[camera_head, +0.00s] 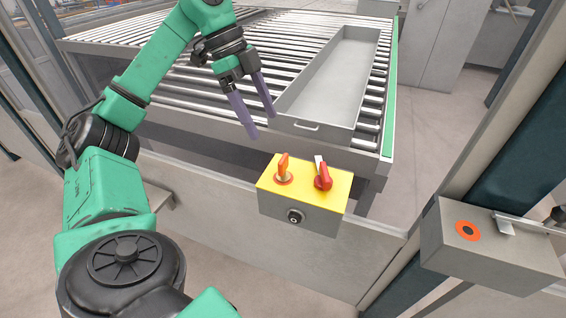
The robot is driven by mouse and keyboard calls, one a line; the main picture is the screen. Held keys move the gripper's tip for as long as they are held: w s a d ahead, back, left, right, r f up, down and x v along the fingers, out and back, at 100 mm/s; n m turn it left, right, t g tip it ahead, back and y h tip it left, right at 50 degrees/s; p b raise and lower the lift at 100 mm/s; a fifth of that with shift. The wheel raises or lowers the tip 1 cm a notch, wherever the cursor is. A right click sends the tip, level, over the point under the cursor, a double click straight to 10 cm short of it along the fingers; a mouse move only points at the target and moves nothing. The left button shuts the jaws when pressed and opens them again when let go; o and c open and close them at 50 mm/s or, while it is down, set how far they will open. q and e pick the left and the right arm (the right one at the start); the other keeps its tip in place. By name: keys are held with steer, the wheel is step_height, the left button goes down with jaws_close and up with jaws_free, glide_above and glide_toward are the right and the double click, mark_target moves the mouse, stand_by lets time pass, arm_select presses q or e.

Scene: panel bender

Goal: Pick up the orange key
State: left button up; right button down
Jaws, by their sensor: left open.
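The orange key (283,163) stands upright on the left side of the yellow top of a small control box (309,184), with an orange ring at its base. A red rotary switch (322,177) sits to its right on the same top. My left gripper (263,126) comes in from the left and is open and empty. Its two purple-grey fingers point down, and in the picture they end a little above and to the left of the key, apart from it. My right gripper is not in view.
A grey metal tray (303,126) lies on the roller conveyor (150,40) behind the box. A grey box (488,255) with an orange ring stands at the right, near a slanted post (500,160). A low grey panel (225,195) runs below the conveyor.

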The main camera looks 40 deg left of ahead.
mark_target(281, 159)
arm_select(q)
steer(key=x, duration=1.2)
steer(key=shift+d+f, duration=0.15)
steer(key=shift+d, duration=0.1)
jaws_close()
